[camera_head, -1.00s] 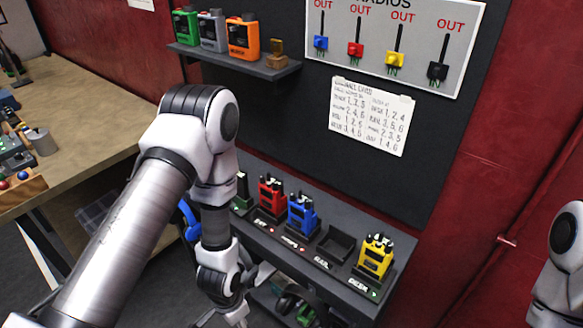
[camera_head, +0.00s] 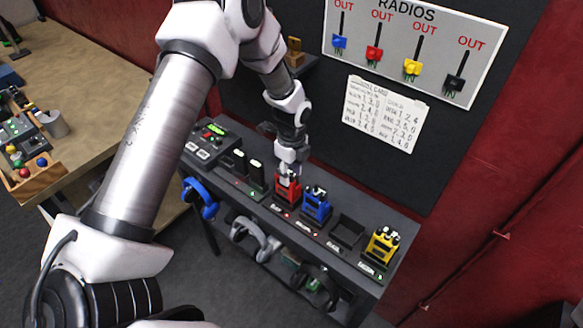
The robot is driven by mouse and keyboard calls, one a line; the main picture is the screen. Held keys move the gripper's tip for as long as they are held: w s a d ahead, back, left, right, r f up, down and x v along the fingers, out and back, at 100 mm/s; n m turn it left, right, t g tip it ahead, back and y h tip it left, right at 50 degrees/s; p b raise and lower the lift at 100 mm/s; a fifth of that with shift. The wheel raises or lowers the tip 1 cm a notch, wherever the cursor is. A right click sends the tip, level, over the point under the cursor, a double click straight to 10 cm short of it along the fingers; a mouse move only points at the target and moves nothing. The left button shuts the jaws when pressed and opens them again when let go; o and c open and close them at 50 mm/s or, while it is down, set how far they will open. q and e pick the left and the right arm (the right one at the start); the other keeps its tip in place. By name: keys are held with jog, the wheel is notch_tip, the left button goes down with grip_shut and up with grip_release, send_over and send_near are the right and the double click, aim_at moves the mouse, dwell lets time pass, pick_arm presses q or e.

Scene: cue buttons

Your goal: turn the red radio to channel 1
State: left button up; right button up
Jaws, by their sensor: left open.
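The red radio (camera_head: 287,191) stands upright in its charger slot on the dark shelf (camera_head: 325,219), left of the blue radio (camera_head: 317,206). My left gripper (camera_head: 287,172) is directly above the red radio, pointing down at its top. Its fingers are small here and partly hide the knobs; I cannot tell whether they touch. The left gripper is open. The right gripper is not in view.
A yellow radio (camera_head: 382,245) stands at the right end of the shelf, past an empty slot (camera_head: 347,231). Headsets (camera_head: 255,240) hang below the shelf. A RADIOS board (camera_head: 415,45) and a paper list (camera_head: 385,114) hang on the wall behind. A wooden workbench (camera_head: 95,95) is at left.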

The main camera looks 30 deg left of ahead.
pick_arm(q)
jog(key=shift+w+d+f, duration=0.1)
jog(key=shift+w+f, duration=0.05)
jog(key=shift+d, duration=0.1)
grip_shut()
jog(key=n+b, duration=0.1)
jog(key=n, duration=0.3)
grip_release()
